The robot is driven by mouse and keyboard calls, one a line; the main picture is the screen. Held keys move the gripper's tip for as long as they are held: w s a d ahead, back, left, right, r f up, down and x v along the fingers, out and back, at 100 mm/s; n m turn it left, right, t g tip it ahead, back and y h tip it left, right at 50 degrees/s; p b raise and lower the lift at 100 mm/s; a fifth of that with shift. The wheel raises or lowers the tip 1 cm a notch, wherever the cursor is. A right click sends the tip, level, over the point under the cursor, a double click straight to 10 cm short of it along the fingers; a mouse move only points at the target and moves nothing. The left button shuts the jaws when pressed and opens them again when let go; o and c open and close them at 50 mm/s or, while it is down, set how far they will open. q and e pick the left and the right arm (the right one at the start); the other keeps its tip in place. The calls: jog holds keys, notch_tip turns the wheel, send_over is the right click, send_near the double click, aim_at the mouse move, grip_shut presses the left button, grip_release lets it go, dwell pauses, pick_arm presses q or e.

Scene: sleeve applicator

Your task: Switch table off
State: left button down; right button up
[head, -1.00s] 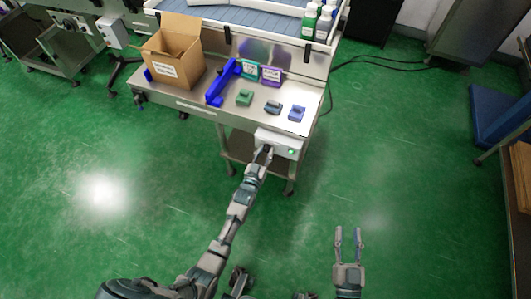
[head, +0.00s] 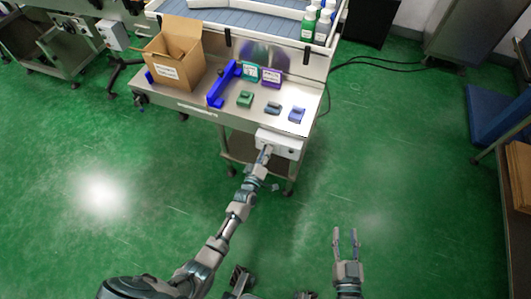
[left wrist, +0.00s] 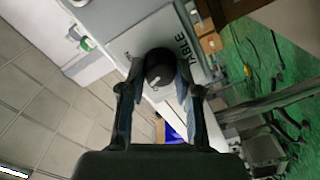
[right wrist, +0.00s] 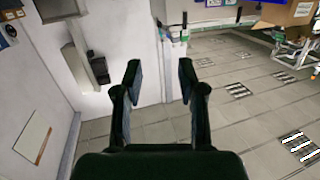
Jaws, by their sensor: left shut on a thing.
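A pale grey control box (head: 285,146) is fixed at the table's front right edge. Its face reads "TABLE" in the left wrist view. A round black knob (left wrist: 160,66) with a light pointer mark sits on that face. My left gripper (head: 267,152) is at the box, its two fingers closed on either side of the knob, as the left wrist view shows. My right gripper (head: 345,236) is open and empty over the floor.
The metal table (head: 190,104) holds an open cardboard box (head: 176,58), a blue bracket (head: 222,85) and several small blocks. White-capped bottles (head: 316,22) stand on the raised section behind. Green floor is clear around my arms.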

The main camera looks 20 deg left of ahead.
pick_arm(q)
jog(key=shift+s+f+n+b, duration=0.1)
jog(key=shift+f+n+b, duration=0.1)
jog(key=shift+n, duration=1)
jog(key=shift+f+n+b, duration=0.2)
jog(key=shift+n, duration=1)
pick_arm(e)
jog(key=shift+w+a+r+t, duration=0.1)
jog(key=shift+r+t, duration=0.7)
jog(key=shift+r, duration=0.05)
jog(key=shift+w+r, duration=0.1)
jog(key=shift+r, duration=0.1)
pick_arm(q)
jog(key=c, duration=1)
grip_release()
jog(key=shift+o, duration=0.9)
jog(key=shift+r, duration=0.1)
pick_arm(e)
jog(key=shift+f, duration=0.1)
